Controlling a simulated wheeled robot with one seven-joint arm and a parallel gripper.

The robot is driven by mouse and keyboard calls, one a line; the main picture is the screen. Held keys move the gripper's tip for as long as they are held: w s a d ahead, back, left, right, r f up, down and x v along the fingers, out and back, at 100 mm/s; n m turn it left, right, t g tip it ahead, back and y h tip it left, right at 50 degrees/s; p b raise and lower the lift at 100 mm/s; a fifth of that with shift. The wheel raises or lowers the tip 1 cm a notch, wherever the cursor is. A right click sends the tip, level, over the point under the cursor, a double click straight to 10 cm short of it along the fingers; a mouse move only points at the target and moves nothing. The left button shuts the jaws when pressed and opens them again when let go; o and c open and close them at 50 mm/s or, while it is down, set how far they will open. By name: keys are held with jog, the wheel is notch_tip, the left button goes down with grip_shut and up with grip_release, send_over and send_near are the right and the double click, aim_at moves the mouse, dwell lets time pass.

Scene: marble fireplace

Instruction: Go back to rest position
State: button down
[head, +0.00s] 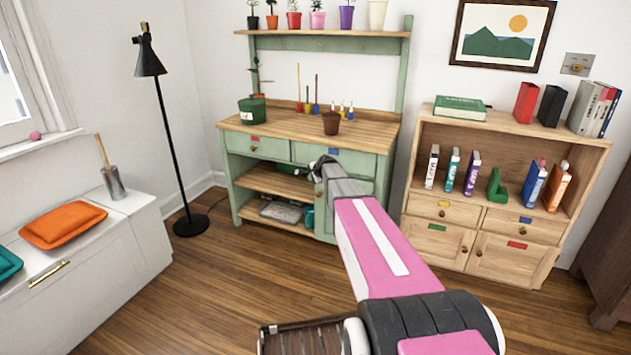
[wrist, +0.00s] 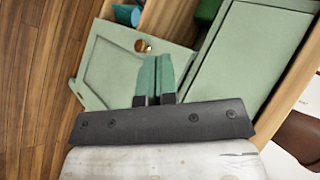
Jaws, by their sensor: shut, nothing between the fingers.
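My gripper (head: 325,165) is at the end of my outstretched pink and white arm, in front of the green potting bench (head: 228,150) in the head view. In the wrist view, the two green fingers of my gripper (wrist: 155,65) are together with nothing between them. They appear close to a pale green door (wrist: 110,65) with a brass knob (wrist: 145,46). I cannot tell whether the fingers touch it. My arm hides part of the bench's lower front in the head view.
A wooden bookcase (head: 485,222) stands to the right of the bench. A black floor lamp (head: 165,120) stands to its left. A white cabinet (head: 120,262) with an orange cushion (head: 63,224) lines the left wall. Open wood floor (head: 235,275) lies in front of the bench.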

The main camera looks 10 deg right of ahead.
jog(key=s+a+f+n+g+h, duration=0.1)
jog(key=s+f+n+g, duration=0.1)
jog(key=s, duration=1.3)
jog(key=s+a+f+n+g+h, duration=0.1)
jog(key=s+n+g, duration=0.3)
jog(key=s, duration=1.1)
jog(key=s+a+f+n+g+h, duration=0.1)
jog(key=s+a+f+n+g, duration=0.1)
jog(key=s+n, duration=0.6)
jog(key=s+g, duration=0.1)
jog(key=s, duration=0.6)
jog(key=shift+s+f, duration=0.3)
jog(key=shift+f, duration=0.1)
